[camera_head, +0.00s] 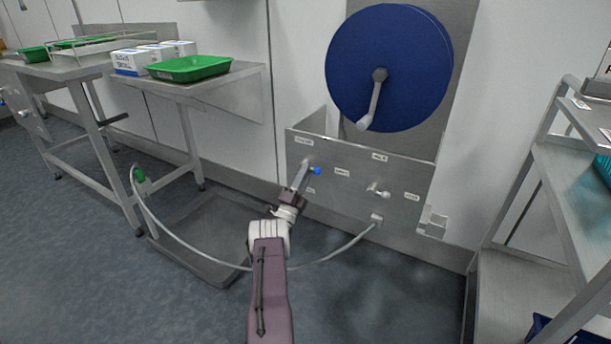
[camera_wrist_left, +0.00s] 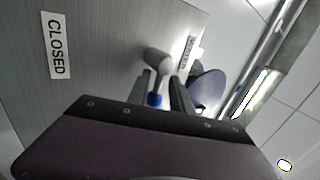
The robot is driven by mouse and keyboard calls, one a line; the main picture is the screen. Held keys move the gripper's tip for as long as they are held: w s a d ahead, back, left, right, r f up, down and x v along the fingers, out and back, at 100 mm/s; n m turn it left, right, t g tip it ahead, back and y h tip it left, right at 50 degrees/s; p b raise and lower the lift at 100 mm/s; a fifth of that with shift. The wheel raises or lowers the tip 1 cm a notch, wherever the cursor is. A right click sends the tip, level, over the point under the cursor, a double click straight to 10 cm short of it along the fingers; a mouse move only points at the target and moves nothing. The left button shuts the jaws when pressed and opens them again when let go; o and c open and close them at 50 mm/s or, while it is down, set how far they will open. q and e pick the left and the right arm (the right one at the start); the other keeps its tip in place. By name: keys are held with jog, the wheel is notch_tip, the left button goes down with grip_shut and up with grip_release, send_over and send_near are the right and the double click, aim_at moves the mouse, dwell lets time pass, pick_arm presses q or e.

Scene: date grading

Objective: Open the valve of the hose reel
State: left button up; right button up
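The hose reel is a large blue disc (camera_head: 395,60) with a grey crank, mounted above a grey metal valve panel (camera_head: 345,160) in the head view. A valve lever with a blue tip (camera_head: 316,171) sticks out at the panel's left. My left gripper (camera_head: 305,172) is at this lever. In the left wrist view the grey lever (camera_wrist_left: 158,62) and its blue end lie between the two fingers (camera_wrist_left: 164,92), with a gap showing on the right side. A "CLOSED" label (camera_wrist_left: 58,45) is on the panel left of the lever. My right gripper is out of view.
A second small valve (camera_head: 378,191) sits right of the blue-tipped one. A hose (camera_head: 325,262) runs from the panel's outlet to a green nozzle (camera_head: 139,176) at the left. A table with a green tray (camera_head: 190,68) stands left; a shelf rack (camera_head: 520,190) stands right.

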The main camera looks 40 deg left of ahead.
pick_arm(q)
jog(key=p+v, duration=0.3)
jog(key=v, duration=0.6)
dwell(0.5)
